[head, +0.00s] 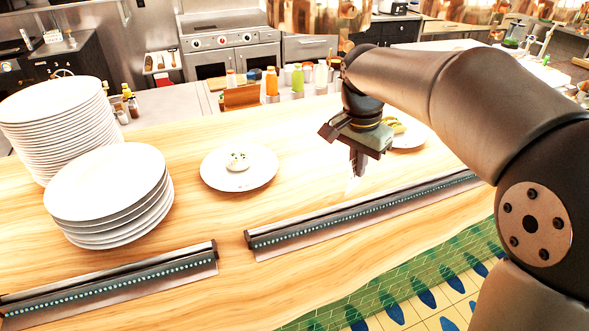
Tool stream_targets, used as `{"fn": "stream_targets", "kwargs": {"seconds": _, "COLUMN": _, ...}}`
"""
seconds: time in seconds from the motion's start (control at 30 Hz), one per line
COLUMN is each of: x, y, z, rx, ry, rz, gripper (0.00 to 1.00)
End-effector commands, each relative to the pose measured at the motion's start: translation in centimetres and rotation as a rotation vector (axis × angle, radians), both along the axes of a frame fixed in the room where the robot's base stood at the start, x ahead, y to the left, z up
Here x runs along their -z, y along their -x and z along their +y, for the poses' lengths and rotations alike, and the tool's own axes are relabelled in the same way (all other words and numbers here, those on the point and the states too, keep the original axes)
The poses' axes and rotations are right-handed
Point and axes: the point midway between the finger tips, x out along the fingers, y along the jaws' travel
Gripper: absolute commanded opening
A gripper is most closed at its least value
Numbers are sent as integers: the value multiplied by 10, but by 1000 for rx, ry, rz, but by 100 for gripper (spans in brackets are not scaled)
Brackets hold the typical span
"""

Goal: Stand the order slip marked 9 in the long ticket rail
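My gripper (356,172) points down above the wooden counter, behind the right ticket rail (365,216). Its fingers look closed on a thin pale slip (350,185), seen nearly edge-on below the fingertips. No number can be read on it. The right rail is a long dark strip with a row of pale dots, running from the middle of the counter to the right, where my arm covers its far end. Another similar rail (120,283) lies at the lower left, cut off by the picture edge. The slip is apart from both rails.
Stacks of white plates (110,190) stand at the left. A plate (240,180) with food sits mid-counter, and another plate (412,140) is behind my gripper. Bottles (272,82) line the back. The counter (300,185) is bare between the plate and right rail.

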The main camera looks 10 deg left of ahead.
Motion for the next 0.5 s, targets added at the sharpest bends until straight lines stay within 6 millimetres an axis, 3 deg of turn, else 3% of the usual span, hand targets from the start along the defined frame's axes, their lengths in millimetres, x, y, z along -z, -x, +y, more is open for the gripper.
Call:
{"fn": "stream_targets", "kwargs": {"seconds": 0.03, "x": -3, "y": 12, "z": 29, "rx": 58, "ry": 1, "rz": 0, "gripper": 0}}
{"fn": "stream_targets", "kwargs": {"seconds": 0.2, "x": -10, "y": 46, "z": 91, "rx": 273, "ry": 1, "rz": 0, "gripper": 0}}
{"fn": "stream_targets", "kwargs": {"seconds": 0.33, "x": -12, "y": 62, "z": 114, "rx": 372, "ry": -1, "rz": 0, "gripper": 0}}
{"fn": "stream_targets", "kwargs": {"seconds": 0.5, "x": -11, "y": 69, "z": 122, "rx": 416, "ry": -1, "rz": 0, "gripper": 0}}
